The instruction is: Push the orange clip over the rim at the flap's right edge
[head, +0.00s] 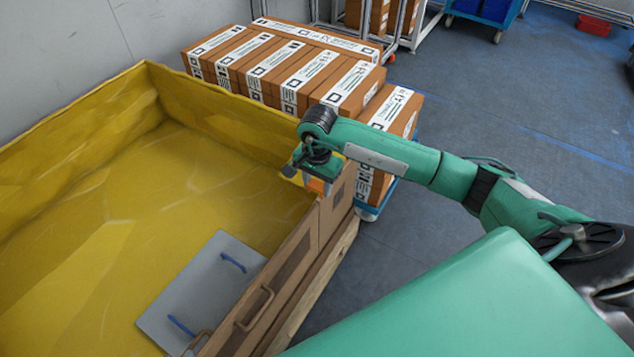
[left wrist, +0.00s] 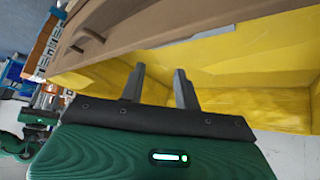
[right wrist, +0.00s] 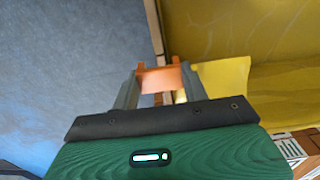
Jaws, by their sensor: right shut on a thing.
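My right gripper (head: 312,176) is at the far right corner of the yellow-lined crate, over the rim. In the right wrist view its fingers (right wrist: 163,85) are shut on the orange clip (right wrist: 160,78), which sits at the wooden rim between them. The clip (head: 318,185) shows only partly in the head view, below my gripper. The brown flap (head: 290,262) forms the crate's right side and has a handle (head: 254,308). In the left wrist view my left gripper (left wrist: 158,84) has its fingers apart with nothing between them, near the flap (left wrist: 165,25). The left gripper is not in the head view.
The yellow liner (head: 200,165) covers the crate's inside. A grey board (head: 200,290) with blue handles lies in it. Several brown cartons (head: 290,65) stand behind the crate, and one carton (head: 395,112) stands close behind my right arm. Bare floor (head: 520,130) lies to the right.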

